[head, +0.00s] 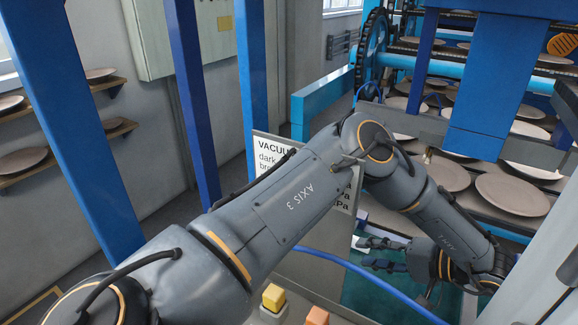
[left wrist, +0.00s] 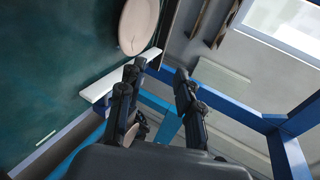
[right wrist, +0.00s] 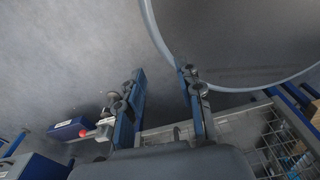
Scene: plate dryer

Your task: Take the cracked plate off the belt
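Several beige plates lie on the belt in the head view, among them one at the right (head: 512,194) and one beside it (head: 445,174). My left gripper (head: 362,253) is in front of and below the belt's near plates, over a dark green surface. In the left wrist view my left gripper (left wrist: 160,72) has its fingers apart with nothing held; a plate (left wrist: 138,26) shows beyond them. My right gripper (right wrist: 158,76) is open and empty in the right wrist view.
A sign reading "VACUU" (head: 268,155) stands behind my left arm. Blue posts (head: 192,90) rise at the left. Wall shelves (head: 60,165) hold plates. In the right wrist view are a large round grey container (right wrist: 235,45) and a wire basket (right wrist: 250,130).

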